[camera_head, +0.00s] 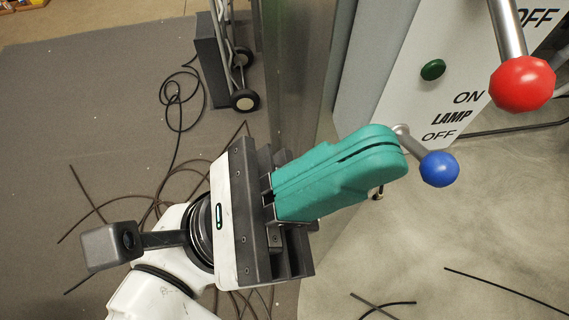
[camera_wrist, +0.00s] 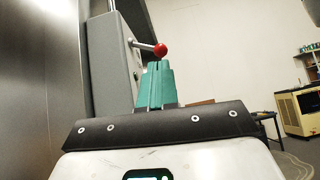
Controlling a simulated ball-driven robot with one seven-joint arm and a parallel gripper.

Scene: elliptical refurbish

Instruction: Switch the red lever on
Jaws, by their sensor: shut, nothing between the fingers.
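The red lever is a metal rod with a red ball knob (camera_head: 521,84), at the upper right of the head view, on a light panel (camera_head: 425,45) with "OFF" printed beside the rod. In the wrist view the red knob (camera_wrist: 160,50) shows just above my fingertips. My gripper (camera_head: 395,150) has teal fingers that are shut with nothing between them. In the head view its tips lie left of and below the red knob, apart from it, and overlap the base of the blue-knobbed lever (camera_head: 438,169). I cannot tell whether they touch that lever.
The panel has a green button (camera_head: 433,70) and "ON LAMP OFF" lettering. A hand truck (camera_head: 240,80) stands on the grey mat (camera_head: 100,110) at the back. Black cables (camera_head: 165,170) lie on the floor. A metal post (camera_head: 300,75) stands behind my gripper.

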